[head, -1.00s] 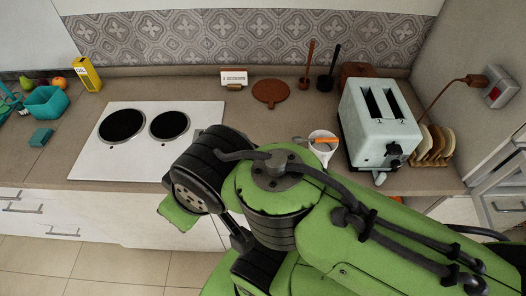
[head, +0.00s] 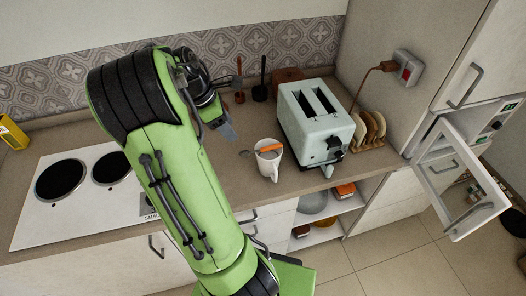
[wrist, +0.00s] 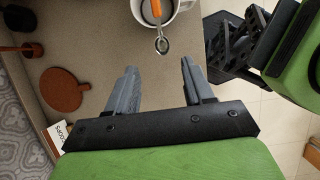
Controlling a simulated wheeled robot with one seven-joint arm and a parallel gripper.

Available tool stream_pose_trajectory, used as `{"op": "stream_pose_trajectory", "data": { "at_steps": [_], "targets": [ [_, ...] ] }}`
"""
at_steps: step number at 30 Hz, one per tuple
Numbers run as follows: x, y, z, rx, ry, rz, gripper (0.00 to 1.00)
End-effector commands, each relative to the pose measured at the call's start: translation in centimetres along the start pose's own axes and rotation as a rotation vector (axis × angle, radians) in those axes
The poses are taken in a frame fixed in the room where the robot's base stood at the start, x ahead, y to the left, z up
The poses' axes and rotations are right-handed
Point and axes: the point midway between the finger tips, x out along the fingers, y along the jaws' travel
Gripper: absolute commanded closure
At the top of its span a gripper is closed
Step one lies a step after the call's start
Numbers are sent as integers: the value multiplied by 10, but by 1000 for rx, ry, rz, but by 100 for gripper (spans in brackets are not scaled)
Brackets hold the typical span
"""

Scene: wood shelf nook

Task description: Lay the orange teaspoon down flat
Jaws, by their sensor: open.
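The orange teaspoon (head: 268,149) is at the top of a white mug (head: 272,166) on the counter. Its orange handle (wrist: 156,9) is over the mug opening, and its metal bowl (wrist: 161,44) sticks out past the rim toward my gripper. I cannot tell whether the handle rests across the rim or dips inside. My gripper (wrist: 157,76) is open and empty, with the spoon bowl ahead of the gap between its fingers, apart from them. In the head view my gripper (head: 229,130) is left of and above the mug, partly hidden by my arm.
A pale toaster (head: 315,125) stands right of the mug, with a rack of toast (head: 368,130) beyond it. A white hob (head: 70,195) is at left. A brown round board (wrist: 68,92) shows in the wrist view. A microwave door (head: 465,180) hangs open at right.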

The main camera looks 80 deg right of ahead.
Motion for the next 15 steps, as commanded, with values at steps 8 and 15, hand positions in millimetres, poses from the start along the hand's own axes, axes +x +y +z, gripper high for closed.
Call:
{"op": "stream_pose_trajectory", "data": {
  "at_steps": [8, 15],
  "targets": [
    [61, 0, -2, 0, 1, -1, 48],
    [99, -5, -2, 0, 2, -2, 48]
  ]
}}
